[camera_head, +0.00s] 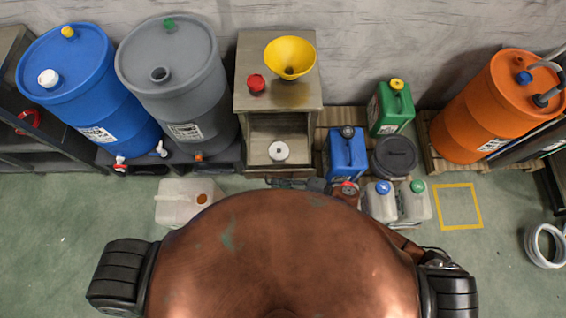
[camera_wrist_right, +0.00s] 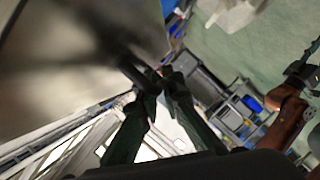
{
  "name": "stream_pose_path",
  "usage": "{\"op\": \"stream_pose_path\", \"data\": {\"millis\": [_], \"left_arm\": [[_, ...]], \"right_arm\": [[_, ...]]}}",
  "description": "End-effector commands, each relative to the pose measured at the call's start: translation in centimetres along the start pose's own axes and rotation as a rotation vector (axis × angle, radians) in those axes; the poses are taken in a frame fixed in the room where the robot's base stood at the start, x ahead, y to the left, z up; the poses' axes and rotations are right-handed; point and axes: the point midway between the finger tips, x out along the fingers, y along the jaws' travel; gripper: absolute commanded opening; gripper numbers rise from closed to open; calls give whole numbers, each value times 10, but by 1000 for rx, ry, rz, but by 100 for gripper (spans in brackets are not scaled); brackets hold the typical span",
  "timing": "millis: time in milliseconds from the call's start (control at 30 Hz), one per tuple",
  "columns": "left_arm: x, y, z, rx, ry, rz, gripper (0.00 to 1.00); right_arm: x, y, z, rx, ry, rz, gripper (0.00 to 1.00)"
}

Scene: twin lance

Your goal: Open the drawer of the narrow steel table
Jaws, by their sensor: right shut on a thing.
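The narrow steel table (camera_head: 243,100) stands against the wall, left of centre in the head view. Below its top is an open space with pale side walls and a white round item (camera_head: 278,150) in it. I cannot tell surely whether this space is the drawer or a lower bay. My right gripper (camera_wrist_right: 158,84) is shut on a dark bar handle (camera_wrist_right: 128,66) beside a smooth steel panel (camera_wrist_right: 70,60) in the wrist view. In the head view it shows small and dark at the table's front, partly hidden by my copper body. My left gripper is out of view.
A yellow funnel (camera_head: 290,57) and a red cap (camera_head: 256,84) sit on the table. Blue (camera_head: 70,80) and grey (camera_head: 175,75) drums stand left; several canisters and an orange drum (camera_head: 490,105) stand right.

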Motion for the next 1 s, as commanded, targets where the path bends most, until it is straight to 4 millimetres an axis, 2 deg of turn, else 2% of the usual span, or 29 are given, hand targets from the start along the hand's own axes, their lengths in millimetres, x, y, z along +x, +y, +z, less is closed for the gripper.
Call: {"op": "stream_pose_path", "data": {"millis": [367, 400, 500, 767, 867, 1000], "left_arm": [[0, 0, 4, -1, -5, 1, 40], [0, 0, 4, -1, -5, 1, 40], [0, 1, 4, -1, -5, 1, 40], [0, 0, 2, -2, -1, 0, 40], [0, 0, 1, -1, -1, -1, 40], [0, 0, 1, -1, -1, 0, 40]], "right_arm": [[0, -1, -2, 0, 2, -1, 0], [0, -1, -1, 0, 2, -1, 9], [-1, -1, -1, 0, 1, -1, 14], [-1, -1, -1, 0, 1, -1, 14], [-8, -2, 0, -1, -1, -1, 14], [-29, -2, 0, -1, -2, -3, 14]]}}
